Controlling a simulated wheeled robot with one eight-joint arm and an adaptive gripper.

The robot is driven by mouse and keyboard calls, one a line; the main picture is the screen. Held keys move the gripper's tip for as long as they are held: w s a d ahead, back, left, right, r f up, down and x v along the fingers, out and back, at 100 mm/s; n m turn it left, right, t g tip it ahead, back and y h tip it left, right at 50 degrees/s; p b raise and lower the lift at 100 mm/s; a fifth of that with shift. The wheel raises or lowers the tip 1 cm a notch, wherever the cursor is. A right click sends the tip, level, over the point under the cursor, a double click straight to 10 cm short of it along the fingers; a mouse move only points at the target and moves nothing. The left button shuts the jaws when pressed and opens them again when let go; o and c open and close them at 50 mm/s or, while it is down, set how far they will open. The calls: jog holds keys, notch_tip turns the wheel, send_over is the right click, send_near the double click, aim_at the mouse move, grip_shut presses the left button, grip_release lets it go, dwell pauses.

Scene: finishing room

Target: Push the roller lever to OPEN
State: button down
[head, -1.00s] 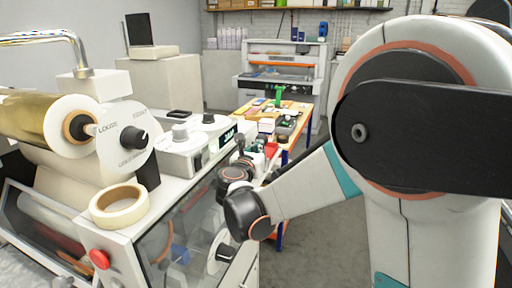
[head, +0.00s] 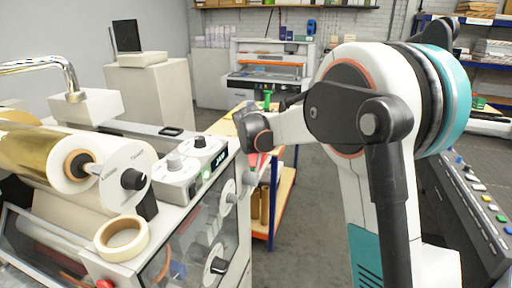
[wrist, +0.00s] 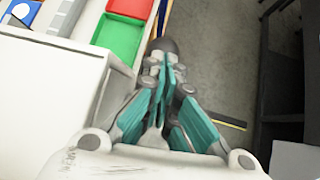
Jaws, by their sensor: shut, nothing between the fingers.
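The laminating-type machine (head: 95,210) stands at the left, with a gold roll (head: 35,155) and a small lit display (head: 221,159) that seems to read JAM. I cannot clearly make out the roller lever or its OPEN mark. A grey rounded part (head: 249,178) shows at the machine's right end; I cannot tell if it is the lever. In the wrist view my gripper (wrist: 164,62) is shut and empty, its teal fingers together. A dark round knob (wrist: 163,45) shows just past the fingertips; whether they touch is unclear. In the head view the fingers are hidden.
A tape roll (head: 122,237) lies on the machine's front ledge. A workbench with a green tray (wrist: 116,38) stands behind the machine. A control desk with coloured buttons (head: 478,190) is at the right. Grey floor (head: 310,215) is clear between them.

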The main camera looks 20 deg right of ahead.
jog(key=shift+w+d+f, duration=0.15)
jog(key=shift+w+d, duration=0.25)
jog(key=shift+w, duration=0.15)
jog(key=r+p+v, duration=0.1)
jog(key=v, duration=0.5)
jog(key=w+d+r+p+v, duration=0.1)
jog(key=p+v, duration=0.1)
jog(key=v, duration=0.5)
jog(key=shift+r, duration=0.3)
jog(key=shift+w, duration=0.1)
